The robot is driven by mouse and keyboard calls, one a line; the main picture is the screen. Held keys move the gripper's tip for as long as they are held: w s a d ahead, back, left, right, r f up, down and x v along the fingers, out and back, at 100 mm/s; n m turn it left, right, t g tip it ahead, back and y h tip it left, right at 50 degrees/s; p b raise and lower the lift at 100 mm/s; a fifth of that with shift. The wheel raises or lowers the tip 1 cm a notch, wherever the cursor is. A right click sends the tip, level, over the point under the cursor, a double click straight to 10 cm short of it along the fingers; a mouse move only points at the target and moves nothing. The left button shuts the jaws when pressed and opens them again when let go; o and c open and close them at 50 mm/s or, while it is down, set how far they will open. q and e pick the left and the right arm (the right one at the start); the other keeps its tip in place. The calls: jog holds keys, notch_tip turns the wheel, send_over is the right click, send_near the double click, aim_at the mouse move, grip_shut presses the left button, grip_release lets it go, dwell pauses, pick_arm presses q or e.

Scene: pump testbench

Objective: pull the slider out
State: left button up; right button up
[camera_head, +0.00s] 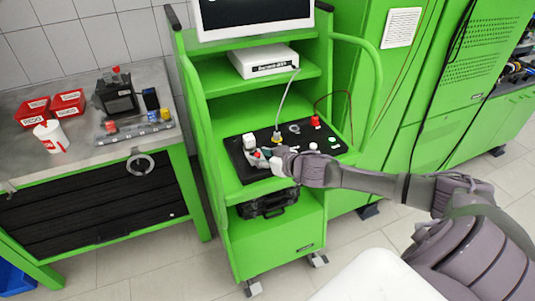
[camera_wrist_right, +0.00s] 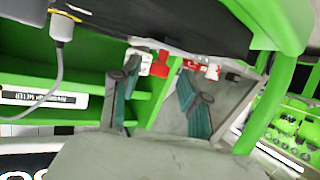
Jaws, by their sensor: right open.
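I cannot tell for sure which part is the slider. A black panel (camera_head: 325,148) with several fittings sits on the green cart's middle shelf. My right gripper (camera_head: 262,158) is at the left part of this panel, just in front of a white block (camera_head: 249,141). In the right wrist view the gripper (camera_wrist_right: 160,100) is open, its two teal-padded fingers apart with nothing clearly held between them. Past the fingertips show a red part (camera_wrist_right: 160,65) and a white part (camera_wrist_right: 143,62) by the panel's dark underside or edge (camera_wrist_right: 170,25). My left gripper is not in view.
The green cart (camera_head: 265,225) carries a white box (camera_head: 264,61) and a monitor (camera_head: 254,14). A grey cable (camera_head: 281,100) hangs to the panel. A workbench (camera_head: 85,150) with red bins (camera_head: 68,101) stands left. Green cabinets (camera_head: 425,110) stand right.

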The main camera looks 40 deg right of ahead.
jog(key=v, duration=1.2)
jog(key=shift+f, duration=0.1)
dwell(0.4)
